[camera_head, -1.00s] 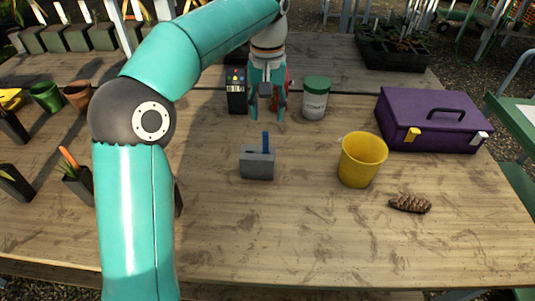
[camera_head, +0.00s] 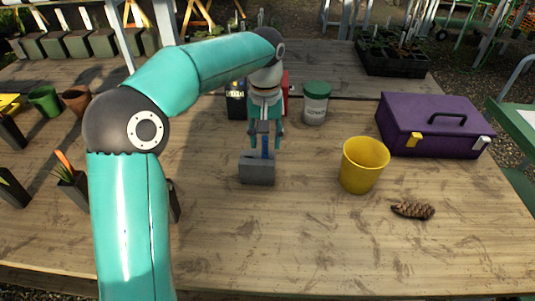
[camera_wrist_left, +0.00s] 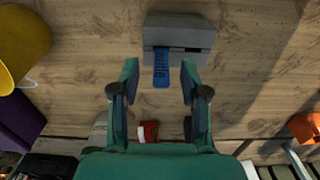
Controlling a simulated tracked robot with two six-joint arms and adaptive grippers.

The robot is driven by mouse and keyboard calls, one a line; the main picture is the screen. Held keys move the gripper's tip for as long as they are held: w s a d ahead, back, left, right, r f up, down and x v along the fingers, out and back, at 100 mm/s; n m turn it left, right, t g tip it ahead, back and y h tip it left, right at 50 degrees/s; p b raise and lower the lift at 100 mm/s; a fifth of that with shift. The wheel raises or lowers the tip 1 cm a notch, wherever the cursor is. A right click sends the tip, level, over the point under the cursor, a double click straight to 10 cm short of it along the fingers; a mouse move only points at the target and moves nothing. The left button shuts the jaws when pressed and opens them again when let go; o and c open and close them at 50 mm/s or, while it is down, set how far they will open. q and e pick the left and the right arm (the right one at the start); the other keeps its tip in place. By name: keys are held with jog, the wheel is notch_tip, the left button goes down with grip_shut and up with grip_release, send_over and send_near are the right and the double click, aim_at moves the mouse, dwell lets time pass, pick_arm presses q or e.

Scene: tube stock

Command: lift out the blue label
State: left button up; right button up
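The blue label (camera_head: 265,146) stands upright in a slot of the small grey block (camera_head: 258,172) in the middle of the table. In the left wrist view the blue label (camera_wrist_left: 161,70) sticks out of the grey block (camera_wrist_left: 178,34) between the two fingers. My left gripper (camera_head: 265,145) is open, with a finger on each side of the label. In the left wrist view the fingers (camera_wrist_left: 158,80) show a gap on both sides of it, so they look apart from it. My right gripper is not in view.
A yellow pot (camera_head: 362,170) and a pine cone (camera_head: 413,210) stand to the right. A white jar with a green lid (camera_head: 316,103) and a purple box (camera_head: 430,130) are behind. Small dark pots (camera_head: 73,190) are at left. The front table is clear.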

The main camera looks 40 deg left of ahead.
pick_arm(q)
jog(key=c, duration=0.7)
jog(key=shift+o, duration=0.2)
jog(key=shift+r, duration=0.1)
